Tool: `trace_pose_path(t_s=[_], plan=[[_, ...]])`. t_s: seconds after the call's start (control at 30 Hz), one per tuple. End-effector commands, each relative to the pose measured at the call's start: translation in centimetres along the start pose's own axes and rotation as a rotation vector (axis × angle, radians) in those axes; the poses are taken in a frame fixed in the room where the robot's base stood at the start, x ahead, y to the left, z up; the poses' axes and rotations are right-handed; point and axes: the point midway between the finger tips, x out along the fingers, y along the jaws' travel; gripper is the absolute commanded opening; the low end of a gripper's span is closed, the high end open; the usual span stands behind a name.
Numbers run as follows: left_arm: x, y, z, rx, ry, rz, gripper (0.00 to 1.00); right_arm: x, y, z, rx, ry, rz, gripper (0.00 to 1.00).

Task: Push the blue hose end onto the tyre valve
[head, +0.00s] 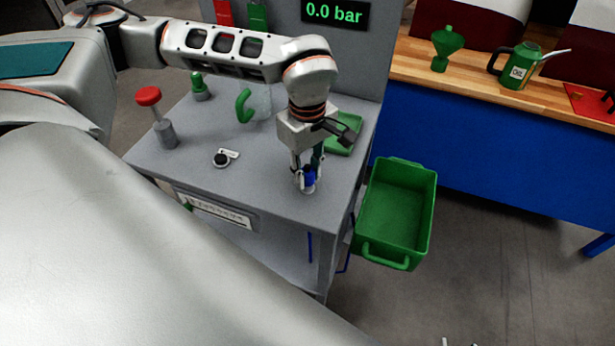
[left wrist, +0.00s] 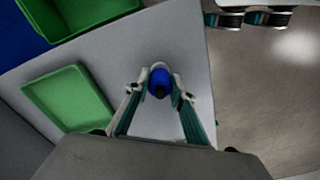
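My left gripper (head: 307,176) points down over the front right part of the grey stand top. Its fingers are closed on both sides of the blue hose end (head: 309,179), which stands upright between them, low over the surface. In the left wrist view the hose end (left wrist: 159,82) shows as a round blue top between the two fingertips (left wrist: 160,84). A pale ring-like piece shows at its foot; I cannot tell whether it touches. I cannot pick out the tyre valve with certainty. My right gripper is not clearly in view.
On the stand (head: 270,160) are a red-topped post (head: 148,96), a green-topped piece (head: 200,88), a green hook (head: 243,105), a small black round gauge-like piece (head: 221,159) and a green tray (head: 345,136). A green bin (head: 395,215) hangs at its right. The display (head: 335,13) reads 0.0 bar.

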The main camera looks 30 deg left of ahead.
Motion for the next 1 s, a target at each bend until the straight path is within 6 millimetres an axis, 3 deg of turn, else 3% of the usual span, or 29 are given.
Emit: trace_pose_path(t_s=[1.0], plan=[[-1.4, 0.0, 0.0, 0.0, 0.0, 0.001, 0.0, -0.5, 0.1, -1.0, -0.001, 0.004, 0.001, 0.39]])
